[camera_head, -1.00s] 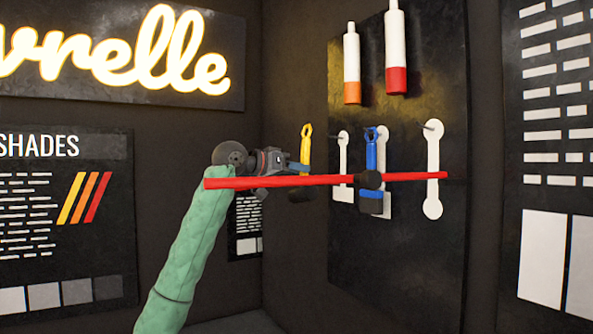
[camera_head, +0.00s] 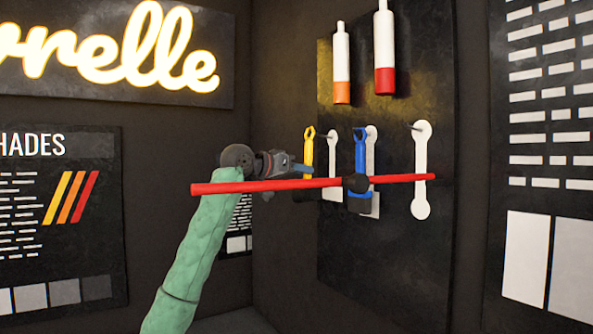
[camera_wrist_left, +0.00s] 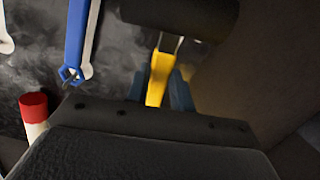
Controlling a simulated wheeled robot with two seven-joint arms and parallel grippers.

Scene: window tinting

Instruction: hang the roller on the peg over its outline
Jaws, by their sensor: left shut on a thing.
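The roller has a yellow handle (camera_head: 308,157) with a ring at its top. My left gripper (camera_head: 302,169) is shut on the handle and holds it upright, just left of the leftmost white outline (camera_head: 333,167) and its peg (camera_head: 327,130). A gap shows between ring and peg. In the left wrist view the yellow handle (camera_wrist_left: 158,78) sits between my left fingers (camera_wrist_left: 156,92), with a wire frame and black roller cylinder (camera_wrist_left: 180,14) beyond it. My right gripper is not in view.
A red bar (camera_head: 270,186) with a black knob crosses in front of my arm and the board. A blue tool (camera_head: 360,150) hangs over the middle outline. The right outline (camera_head: 421,170) and its peg are free. Two white bottles (camera_head: 385,50) are above on the dark board (camera_head: 395,270).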

